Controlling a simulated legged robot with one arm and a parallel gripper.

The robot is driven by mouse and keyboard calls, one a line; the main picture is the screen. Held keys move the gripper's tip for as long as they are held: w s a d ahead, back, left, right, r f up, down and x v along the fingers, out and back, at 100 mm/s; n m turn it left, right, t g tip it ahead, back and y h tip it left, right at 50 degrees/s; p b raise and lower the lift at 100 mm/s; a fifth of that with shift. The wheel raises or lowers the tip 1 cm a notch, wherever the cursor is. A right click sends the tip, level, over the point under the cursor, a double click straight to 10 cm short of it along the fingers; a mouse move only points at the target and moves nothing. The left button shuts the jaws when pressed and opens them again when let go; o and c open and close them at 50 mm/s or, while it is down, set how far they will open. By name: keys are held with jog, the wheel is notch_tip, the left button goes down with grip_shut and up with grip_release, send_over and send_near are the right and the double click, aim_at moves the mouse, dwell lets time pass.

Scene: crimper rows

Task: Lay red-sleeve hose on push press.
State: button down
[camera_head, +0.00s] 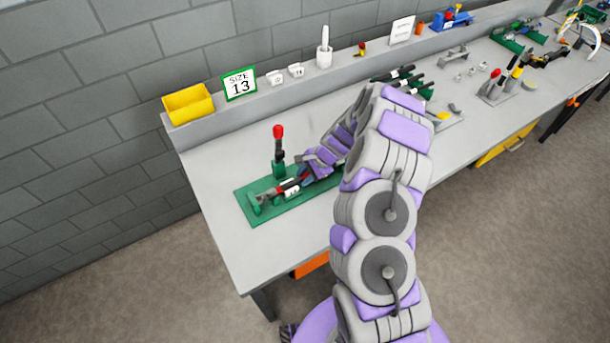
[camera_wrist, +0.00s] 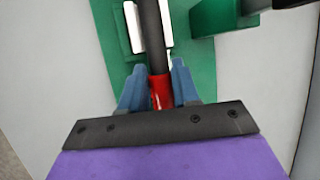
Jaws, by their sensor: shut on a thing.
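The push press is a green base plate (camera_head: 258,214) with an upright lever with a red knob (camera_head: 279,132), on the left end of the bench. The dark hose runs forward over the green plate (camera_wrist: 110,30). My arm hides part of the press and the hose's near end. I cannot tell whether the hose touches the press.
Other presses (camera_head: 500,85) stand farther right. The bench front-left (camera_head: 225,240) is clear.

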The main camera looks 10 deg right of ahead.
jog(key=shift+s+f, duration=0.1)
jog(key=shift+f, duration=0.05)
jog(key=c, duration=1.1)
grip_release()
jog(key=shift+f, duration=0.1)
jog(key=o, duration=0.3)
jog(key=shift+o, duration=0.2)
jog(key=p+v, duration=0.2)
jog(key=v, duration=1.5)
jog(key=shift+w+r+p, duration=0.25)
jog(key=shift+r+p, duration=0.05)
jog(key=shift+p, duration=0.1)
